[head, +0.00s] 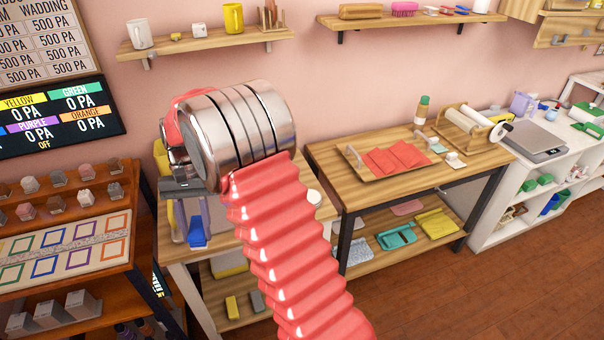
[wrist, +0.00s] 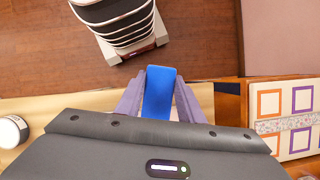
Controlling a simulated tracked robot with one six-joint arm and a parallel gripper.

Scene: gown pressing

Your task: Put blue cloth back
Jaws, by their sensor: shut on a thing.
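The blue cloth (wrist: 158,92) is a small, flat-looking blue piece held between the two purple fingers of my gripper (wrist: 158,100) in the wrist view. In the head view it shows as a blue patch (head: 197,232) low between the fingers, left of my red ribbed arm. My gripper (head: 192,218) is shut on it and appears in front of or above the left wooden table. My arm and wrist hide much of the gripper's back and part of that table. I cannot tell the height of the cloth above the tabletop.
The left table (head: 284,232) has a lower shelf with sponge-like blocks (head: 232,307). A second table (head: 325,158) holds a tray (head: 352,163) with red cloths (head: 397,157). At left stands a rack with a colour-framed panel (head: 65,248). Brown floor (head: 460,290) is open at right.

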